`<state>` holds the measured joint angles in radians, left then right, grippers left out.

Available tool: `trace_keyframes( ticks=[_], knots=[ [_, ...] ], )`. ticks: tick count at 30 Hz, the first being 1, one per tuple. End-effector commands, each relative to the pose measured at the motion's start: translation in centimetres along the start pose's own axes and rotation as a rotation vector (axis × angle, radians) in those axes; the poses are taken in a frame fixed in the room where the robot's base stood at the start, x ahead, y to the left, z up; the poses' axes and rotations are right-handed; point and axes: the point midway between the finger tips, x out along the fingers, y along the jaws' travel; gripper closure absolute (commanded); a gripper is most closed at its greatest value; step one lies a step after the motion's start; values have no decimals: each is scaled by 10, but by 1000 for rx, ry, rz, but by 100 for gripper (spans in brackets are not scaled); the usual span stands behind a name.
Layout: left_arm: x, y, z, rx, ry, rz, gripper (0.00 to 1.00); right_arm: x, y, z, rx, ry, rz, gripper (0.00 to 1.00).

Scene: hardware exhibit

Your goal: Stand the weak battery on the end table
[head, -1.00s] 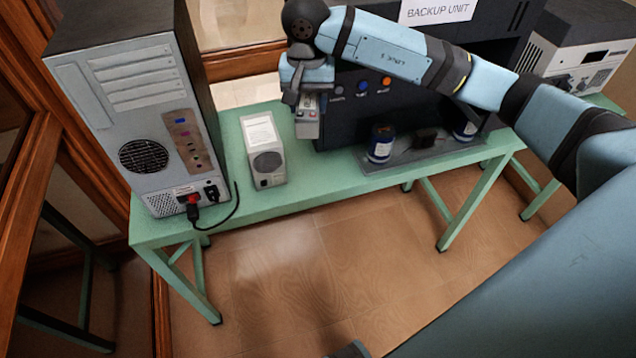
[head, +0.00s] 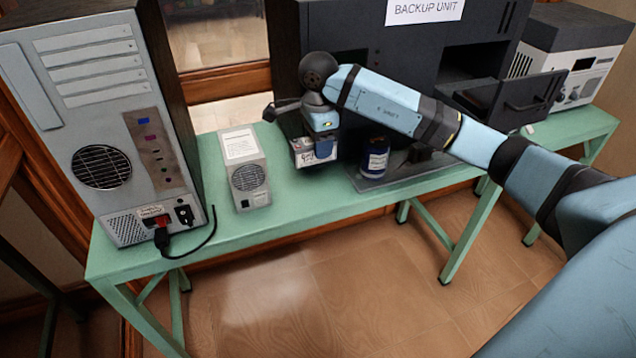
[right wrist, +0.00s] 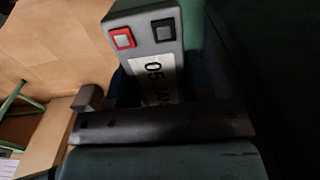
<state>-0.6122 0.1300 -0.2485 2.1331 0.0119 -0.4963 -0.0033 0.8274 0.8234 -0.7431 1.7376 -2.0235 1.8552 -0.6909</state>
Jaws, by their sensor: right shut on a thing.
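The battery (head: 316,155) is a grey block with a printed label. My right gripper (head: 320,132) is shut on it in front of the dark backup unit, over the green bench. The head view does not clearly show whether it touches the bench top. In the right wrist view the battery (right wrist: 150,45) shows a red terminal, a black terminal and a label reading "05 JAN". I cannot tell from this label whether it is the weak one. No end table is clearly identifiable. My left gripper is not in view.
The green bench (head: 290,215) carries a grey computer tower (head: 95,150), a small grey box (head: 248,178), the backup unit (head: 430,50) and a white-and-black device (head: 580,65). Floor in front is clear.

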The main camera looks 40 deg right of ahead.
Motion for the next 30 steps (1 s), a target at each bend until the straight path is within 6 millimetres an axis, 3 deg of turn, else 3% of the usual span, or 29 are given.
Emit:
trace_keyframes(
  ticks=[3, 9, 16, 23, 30],
  knots=[
    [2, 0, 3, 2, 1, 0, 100, 31, 1, 0, -1, -1, 2, 100],
    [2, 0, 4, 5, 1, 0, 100, 62, 0, 0, -1, -2, -1, 100],
    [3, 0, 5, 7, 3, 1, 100, 76, 0, 0, -2, -2, -1, 100],
    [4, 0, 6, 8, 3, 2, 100, 108, 0, 1, -2, -2, -1, 100],
    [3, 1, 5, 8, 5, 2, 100, 110, -1, 1, -3, -2, -4, 100]
  ],
)
